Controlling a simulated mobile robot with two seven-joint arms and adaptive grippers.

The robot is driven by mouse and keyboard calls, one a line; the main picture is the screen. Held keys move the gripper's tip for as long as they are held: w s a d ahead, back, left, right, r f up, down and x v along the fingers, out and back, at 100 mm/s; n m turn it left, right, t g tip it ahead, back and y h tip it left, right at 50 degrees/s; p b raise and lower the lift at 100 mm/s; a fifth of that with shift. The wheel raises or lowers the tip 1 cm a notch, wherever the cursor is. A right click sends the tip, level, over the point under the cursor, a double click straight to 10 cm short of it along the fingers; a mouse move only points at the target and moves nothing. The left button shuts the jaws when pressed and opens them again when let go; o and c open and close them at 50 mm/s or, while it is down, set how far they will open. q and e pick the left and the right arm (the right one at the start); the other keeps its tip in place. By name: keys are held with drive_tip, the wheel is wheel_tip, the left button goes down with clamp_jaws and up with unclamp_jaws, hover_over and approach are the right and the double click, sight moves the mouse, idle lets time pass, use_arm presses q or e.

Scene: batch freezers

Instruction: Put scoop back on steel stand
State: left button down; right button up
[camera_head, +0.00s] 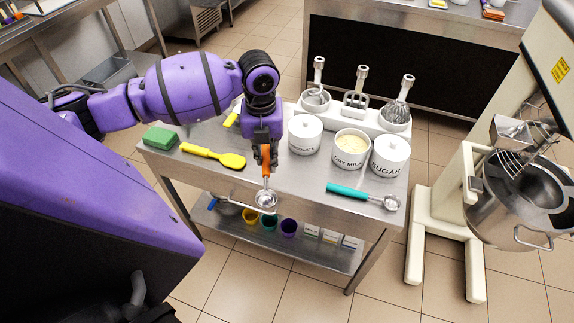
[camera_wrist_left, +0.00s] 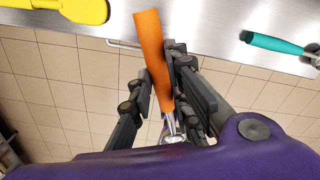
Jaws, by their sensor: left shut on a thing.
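A scoop with an orange handle (camera_head: 266,162) and a round metal bowl (camera_head: 265,200) is in my left gripper (camera_head: 265,153). The gripper is shut on the handle, and the bowl hangs downward at the front edge of the steel stand (camera_head: 310,190), which is a steel-topped table. In the left wrist view, the orange handle (camera_wrist_left: 152,55) sits between the fingers of my left gripper (camera_wrist_left: 162,75). The bowl is mostly hidden there, with floor behind it. My right gripper is not in view.
On the tabletop are a green sponge (camera_head: 160,137), a yellow spatula (camera_head: 215,155), a teal-handled scoop (camera_head: 362,196), several white canisters (camera_head: 305,137) and a white holder (camera_head: 350,120) with whisk-like tools. A mixer (camera_head: 490,200) stands at right. Cups and small boxes sit on the lower shelf.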

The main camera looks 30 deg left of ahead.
use_arm(q)
hover_over(286, 169)
wheel_tip(286, 169, down, 8)
drive_tip(key=shift+r+b, duration=0.1)
drive_tip(key=shift+b, duration=0.35)
drive_tip(key=shift+f, duration=1.35)
drive_tip(key=shift+f, duration=0.25)
drive_tip(key=c, duration=2)
unclamp_jaws()
drive_tip(key=o, duration=0.4)
drive_tip(key=shift+c, duration=0.2)
wheel_tip(286, 169, up, 12)
drive_tip(key=shift+s+r, duration=0.15)
drive_tip(key=shift+r, duration=0.1)
